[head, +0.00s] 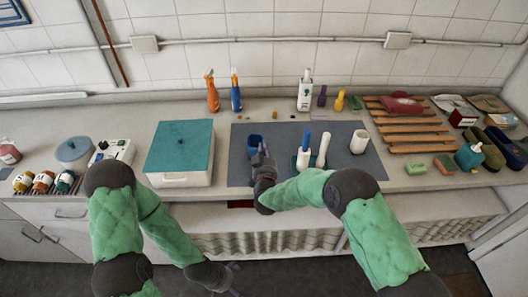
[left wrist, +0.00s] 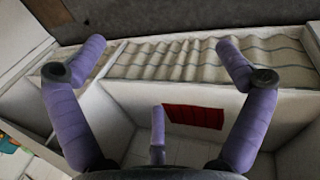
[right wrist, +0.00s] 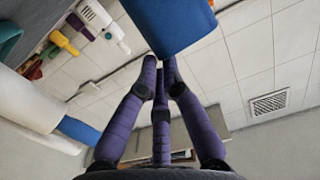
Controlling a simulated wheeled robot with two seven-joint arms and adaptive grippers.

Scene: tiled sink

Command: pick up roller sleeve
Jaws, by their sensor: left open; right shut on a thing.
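A blue sleeve-like cylinder (head: 255,141) stands out above the left part of the dark grey mat (head: 240,172). My right gripper (head: 262,153) is shut on it; in the right wrist view its blue end (right wrist: 170,22) is at the fingertips, the far part cut off. I cannot tell whether it touches the mat. To its right, a tall blue-and-white cylinder (head: 305,142) and a tall white one (head: 323,150) stand by a green holder (head: 301,161). A short white cylinder (head: 359,141) stands farther right. My left gripper (left wrist: 147,60) is open and empty, low before the counter front.
A teal-lidded white box (head: 180,147) stands left of the mat. Spray bottles (head: 212,92) and a white bottle (head: 305,92) stand behind. A wooden rack (head: 412,128), sponges (head: 415,168) and a teal bottle (head: 469,156) are at the right. The tiled wall closes the back.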

